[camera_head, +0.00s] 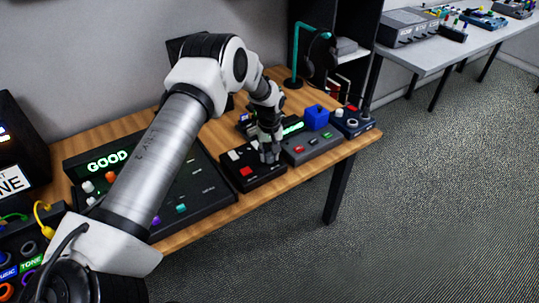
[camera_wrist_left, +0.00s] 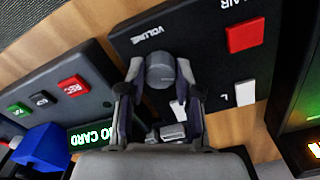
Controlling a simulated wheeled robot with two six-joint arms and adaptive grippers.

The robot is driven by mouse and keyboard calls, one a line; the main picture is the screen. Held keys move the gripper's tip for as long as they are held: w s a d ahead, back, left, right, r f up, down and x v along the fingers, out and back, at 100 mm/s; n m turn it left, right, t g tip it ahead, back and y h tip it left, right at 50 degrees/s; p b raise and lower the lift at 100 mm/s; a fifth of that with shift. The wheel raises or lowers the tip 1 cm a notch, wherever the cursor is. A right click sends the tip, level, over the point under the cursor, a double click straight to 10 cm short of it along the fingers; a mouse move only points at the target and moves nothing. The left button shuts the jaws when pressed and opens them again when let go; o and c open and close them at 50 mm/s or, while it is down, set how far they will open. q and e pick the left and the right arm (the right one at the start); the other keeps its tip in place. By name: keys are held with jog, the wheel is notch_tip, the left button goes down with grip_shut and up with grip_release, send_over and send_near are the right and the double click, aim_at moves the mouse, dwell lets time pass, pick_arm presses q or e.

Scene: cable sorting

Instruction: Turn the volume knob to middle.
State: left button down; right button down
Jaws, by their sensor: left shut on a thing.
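The volume knob (camera_wrist_left: 160,69) is a small grey round knob beside the printed word VOLUME on a black box (camera_wrist_left: 200,22). The box also carries a red button (camera_wrist_left: 246,33) and white switches (camera_wrist_left: 246,93). In the head view the black box (camera_head: 246,183) lies near the table's front edge. My left gripper (camera_wrist_left: 160,84) is shut on the knob, one finger on each side of it. In the head view the left gripper (camera_head: 269,153) points down at the box's right end and hides the knob. I cannot make out a pointer mark on the knob. My right gripper is not in view.
A large black console (camera_head: 205,208) showing GOOD lies on the left. A teal stand (camera_head: 294,60) holds headphones at the back.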

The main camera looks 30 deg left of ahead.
pick_arm(q)
jog(key=m, duration=0.2)
jog(key=m+b, duration=0.1)
jog(key=m, duration=0.3)
jog(key=shift+s+f, duration=0.15)
jog(key=shift+f, duration=0.1)
jog(key=m+b, duration=0.1)
jog(key=m, duration=0.5)
jog(key=shift+s+m+b, duration=0.1)
jog(key=shift+m+b, duration=0.2)
jog(key=c, duration=0.8)
grip_release()
jog(key=shift+w, duration=0.2)
